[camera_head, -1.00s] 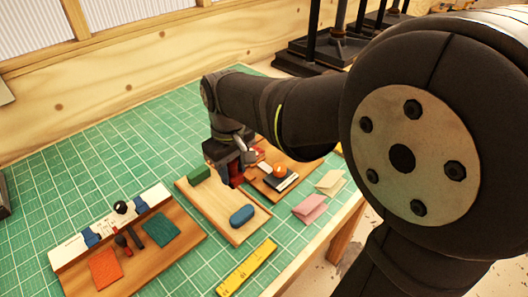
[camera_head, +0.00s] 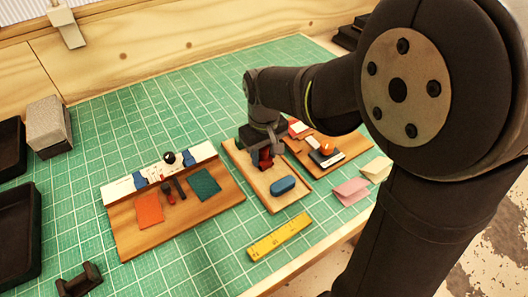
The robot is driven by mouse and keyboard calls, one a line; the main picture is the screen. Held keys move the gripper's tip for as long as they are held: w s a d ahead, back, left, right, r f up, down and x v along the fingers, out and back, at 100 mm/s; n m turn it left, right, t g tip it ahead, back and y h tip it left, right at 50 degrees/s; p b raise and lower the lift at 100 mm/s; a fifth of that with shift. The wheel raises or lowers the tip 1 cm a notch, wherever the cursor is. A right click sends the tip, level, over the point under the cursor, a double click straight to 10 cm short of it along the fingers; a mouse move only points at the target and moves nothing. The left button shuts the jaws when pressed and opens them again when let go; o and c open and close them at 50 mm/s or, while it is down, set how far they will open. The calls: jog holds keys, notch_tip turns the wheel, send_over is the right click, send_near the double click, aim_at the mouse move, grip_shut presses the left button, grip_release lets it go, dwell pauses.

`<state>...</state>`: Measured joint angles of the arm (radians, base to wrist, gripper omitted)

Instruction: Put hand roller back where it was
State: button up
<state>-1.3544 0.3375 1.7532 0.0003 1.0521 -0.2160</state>
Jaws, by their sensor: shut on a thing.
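My gripper (camera_head: 263,160) is over the upper part of the pale wooden tray (camera_head: 290,203). Its jaws are shut on a small dark red thing, probably the hand roller, mostly hidden by the wrist and jaws. I cannot tell whether it touches the tray. A blue rounded block (camera_head: 283,185) lies on the tray just below the gripper in the picture. The green block at the tray's far end is hidden behind the gripper.
Left is a wooden board (camera_head: 135,238) with an orange sheet (camera_head: 149,208), a teal sheet (camera_head: 203,184) and small tools. Right is another loaded board (camera_head: 352,140). A yellow ruler (camera_head: 279,237) and pink card (camera_head: 350,191) lie near the front edge. Black trays (camera_head: 20,240) stand far left.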

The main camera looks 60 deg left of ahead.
jog(key=o, duration=1)
jog(key=shift+c, duration=0.2)
notch_tip(320, 180, up, 12)
jog(key=shift+r, duration=0.15)
notch_tip(320, 180, down, 12)
jog(key=shift+f, duration=0.1)
jog(key=shift+r, duration=1.8)
jog(key=shift+f, duration=0.15)
